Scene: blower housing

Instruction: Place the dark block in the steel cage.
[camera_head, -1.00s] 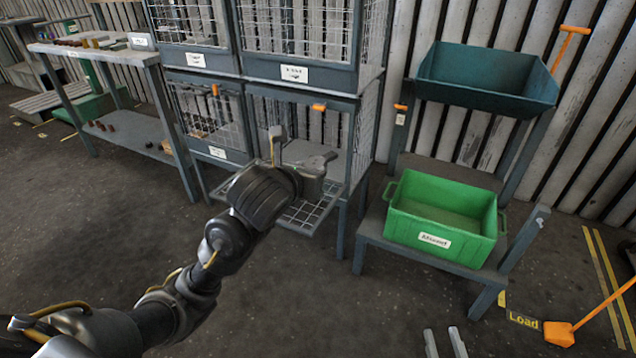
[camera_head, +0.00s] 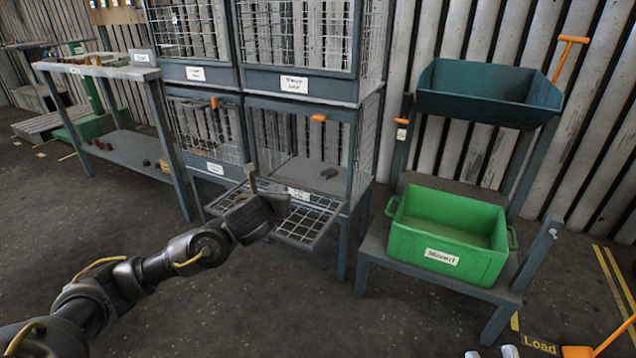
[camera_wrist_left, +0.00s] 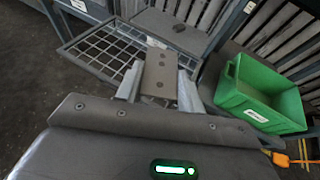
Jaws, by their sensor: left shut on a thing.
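The steel cage (camera_head: 352,150) is open at its lower right bay, with its mesh door (camera_head: 300,228) folded down. My left gripper (camera_head: 268,200) is outside the bay, above the folded door. In the wrist view its jaws (camera_wrist_left: 158,88) are shut on a grey-brown piece with small holes (camera_wrist_left: 160,72). My right gripper (camera_head: 491,352) shows only its two fingertips, apart and empty, at the bottom edge.
A green bin (camera_head: 440,262) stands on a low stand right of the cage, with a dark teal tray (camera_head: 490,90) above. A grey bench (camera_head: 95,70) stands left. An orange-handled tool lies at the lower right. The floor in front is clear.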

